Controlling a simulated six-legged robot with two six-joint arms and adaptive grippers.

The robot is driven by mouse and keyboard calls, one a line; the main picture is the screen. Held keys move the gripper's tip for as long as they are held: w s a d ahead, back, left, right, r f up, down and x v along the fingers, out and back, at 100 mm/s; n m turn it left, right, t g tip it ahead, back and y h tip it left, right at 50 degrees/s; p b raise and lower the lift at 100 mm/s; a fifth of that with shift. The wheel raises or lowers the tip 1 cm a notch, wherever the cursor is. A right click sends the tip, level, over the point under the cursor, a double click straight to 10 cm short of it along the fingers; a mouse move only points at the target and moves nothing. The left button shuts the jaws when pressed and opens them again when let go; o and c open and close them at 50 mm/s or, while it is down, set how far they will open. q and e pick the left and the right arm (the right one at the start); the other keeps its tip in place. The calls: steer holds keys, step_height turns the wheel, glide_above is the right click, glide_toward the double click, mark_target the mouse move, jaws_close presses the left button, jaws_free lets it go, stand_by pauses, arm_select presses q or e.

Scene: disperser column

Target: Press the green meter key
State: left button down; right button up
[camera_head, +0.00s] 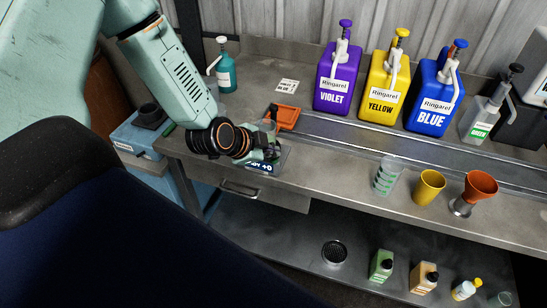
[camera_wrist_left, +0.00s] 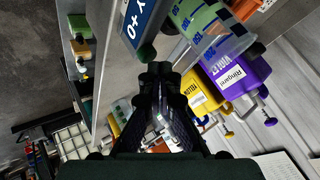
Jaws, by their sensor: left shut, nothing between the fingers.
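I cannot clearly make out the green key; a dark green strip (camera_wrist_left: 147,54) shows along the meter's end near my fingertips. My right gripper is not in view.
Violet (camera_head: 336,85), yellow (camera_head: 384,85) and blue (camera_head: 433,98) pump bottles stand at the back. An orange tray (camera_head: 288,116) lies behind the meter. A marked beaker (camera_head: 386,178), a yellow cup (camera_head: 429,187) and an orange funnel (camera_head: 480,187) stand right. The bench front between is clear.

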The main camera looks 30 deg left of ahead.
mark_target(271, 159)
arm_select(q)
steer(key=shift+w, duration=0.15)
steer(key=shift+f, duration=0.1)
stand_by(0.3)
steer(key=shift+f+b, duration=0.3)
steer(key=shift+f, duration=0.15)
stand_by(0.4)
steer(key=shift+r, duration=0.15)
steer(key=shift+r+p, duration=0.85)
steer(key=shift+p, duration=0.25)
step_height(271, 159, up, 5)
steer(key=p, duration=0.6)
steer(key=shift+r, duration=0.1)
stand_by(0.4)
